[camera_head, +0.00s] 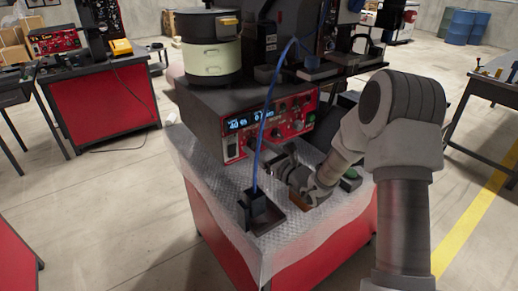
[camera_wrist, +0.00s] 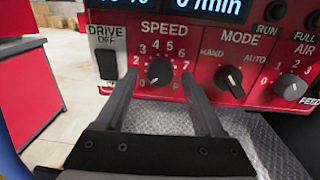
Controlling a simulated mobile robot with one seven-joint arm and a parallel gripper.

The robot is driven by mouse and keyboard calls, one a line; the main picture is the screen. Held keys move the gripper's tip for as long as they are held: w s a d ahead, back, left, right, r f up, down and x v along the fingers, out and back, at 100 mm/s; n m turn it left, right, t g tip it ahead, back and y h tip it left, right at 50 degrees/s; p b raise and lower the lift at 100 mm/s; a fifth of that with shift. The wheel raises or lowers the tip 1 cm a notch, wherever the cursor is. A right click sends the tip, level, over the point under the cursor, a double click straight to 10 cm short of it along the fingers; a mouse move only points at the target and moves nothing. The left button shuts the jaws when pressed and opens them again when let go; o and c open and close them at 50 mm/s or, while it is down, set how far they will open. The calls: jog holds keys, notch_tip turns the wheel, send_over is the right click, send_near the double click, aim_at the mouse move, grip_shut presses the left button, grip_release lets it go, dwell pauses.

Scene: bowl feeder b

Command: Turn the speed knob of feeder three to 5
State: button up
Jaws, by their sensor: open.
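The red control panel (camera_head: 270,125) of the feeder faces my gripper. In the wrist view the black SPEED knob (camera_wrist: 160,72) sits under an arc of white numbers. Its light mark seems to point down and left, at the low end; the exact value is hard to read. My gripper (camera_wrist: 159,76) is open, one finger on each side of the knob in the picture. I cannot tell whether the fingers touch it. In the head view my gripper (camera_head: 280,160) is low in front of the panel. No feeder number is readable.
The DRIVE switch (camera_wrist: 107,64) is left of the knob; the MODE knob (camera_wrist: 230,80) and AIR knob (camera_wrist: 290,88) are right. A blue cable (camera_head: 264,130) hangs before the panel to a small black holder (camera_head: 262,213). A green button (camera_head: 351,174) is on the bench.

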jog(key=shift+c, duration=0.3)
grip_shut()
